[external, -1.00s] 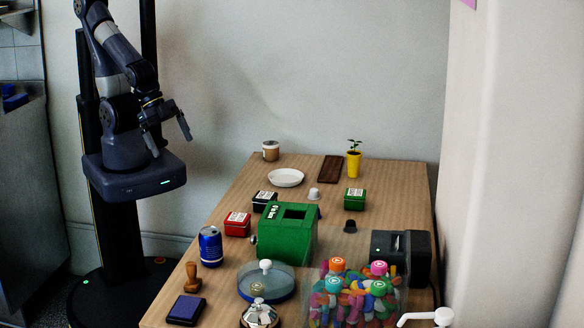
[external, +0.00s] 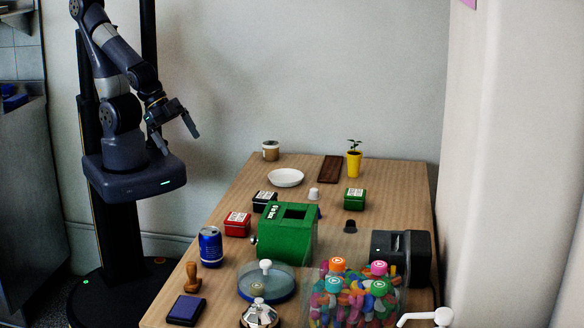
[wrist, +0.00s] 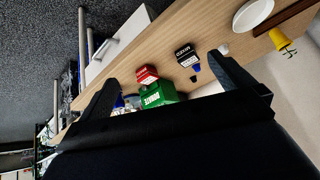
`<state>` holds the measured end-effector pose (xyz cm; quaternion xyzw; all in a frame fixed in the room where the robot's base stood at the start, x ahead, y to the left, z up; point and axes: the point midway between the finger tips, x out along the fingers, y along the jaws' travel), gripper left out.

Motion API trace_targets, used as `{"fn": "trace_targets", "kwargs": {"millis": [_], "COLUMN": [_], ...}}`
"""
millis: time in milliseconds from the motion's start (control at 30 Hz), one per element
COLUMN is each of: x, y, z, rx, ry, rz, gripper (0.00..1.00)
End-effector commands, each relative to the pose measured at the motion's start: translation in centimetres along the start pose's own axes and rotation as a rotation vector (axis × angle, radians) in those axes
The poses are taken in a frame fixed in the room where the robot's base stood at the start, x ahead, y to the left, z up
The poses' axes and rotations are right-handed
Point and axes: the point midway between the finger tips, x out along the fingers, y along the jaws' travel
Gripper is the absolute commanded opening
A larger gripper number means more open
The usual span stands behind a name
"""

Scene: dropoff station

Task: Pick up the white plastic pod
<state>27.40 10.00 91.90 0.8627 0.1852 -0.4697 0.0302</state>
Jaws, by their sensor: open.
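The white plastic pod (external: 314,194) stands on the wooden table, behind the green box with a dark opening and between the black tin and the green tin. In the wrist view the pod (wrist: 224,48) is a small white shape near the tip of the right finger. My gripper (external: 178,138) is open and empty, in the air left of the table and well away from the pod. Its two fingers also show in the wrist view (wrist: 165,82), spread wide apart.
The green box (external: 286,236) stands mid-table. Around it are a red tin (external: 237,224), a black tin (external: 264,201), a green tin (external: 354,199) and a dark pod (external: 350,226). A white plate (external: 286,178) and yellow plant pot (external: 353,164) stand farther back.

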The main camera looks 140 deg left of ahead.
Motion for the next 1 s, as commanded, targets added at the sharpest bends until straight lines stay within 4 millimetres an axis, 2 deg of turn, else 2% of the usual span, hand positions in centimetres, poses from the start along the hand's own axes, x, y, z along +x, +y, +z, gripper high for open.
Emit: {"fn": "trace_targets", "kwargs": {"millis": [300,900,1000], "x": [-0.02,-0.02,-0.02], "y": [0.01,0.01,0.01], "z": [-0.01,-0.02,-0.02], "rx": [0.001,0.001,0.001], "ry": [0.0,0.0,0.0], "rz": [0.0,0.0,0.0], "gripper": [1.0,0.51,0.5]}}
